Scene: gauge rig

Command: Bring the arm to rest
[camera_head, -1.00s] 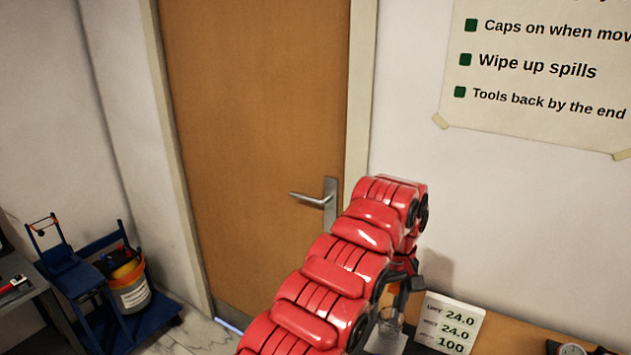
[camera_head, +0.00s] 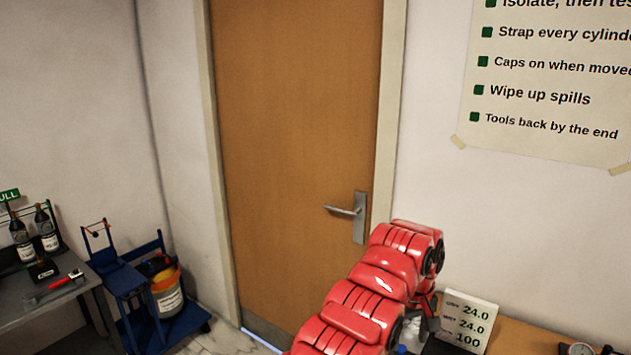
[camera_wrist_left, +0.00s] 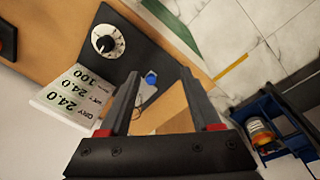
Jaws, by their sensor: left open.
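My red left arm reaches in from the bottom of the head view, in front of the door. Its gripper (camera_head: 428,312) is small and partly hidden there, beside the white readings card (camera_head: 468,322). In the left wrist view the two dark fingers of the left gripper (camera_wrist_left: 155,82) stand wide apart with nothing gripped. A small blue-capped item (camera_wrist_left: 150,80) on the bench shows beyond the gap between them; I cannot tell its distance. My right gripper is in neither view.
The wooden bench (camera_head: 510,338) holds the card and a round dial gauge (camera_wrist_left: 105,40). A brown door (camera_head: 290,130) with a metal handle (camera_head: 356,212) is behind the arm. A blue cart (camera_head: 140,295) with a bucket and a grey table (camera_head: 60,310) are at left.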

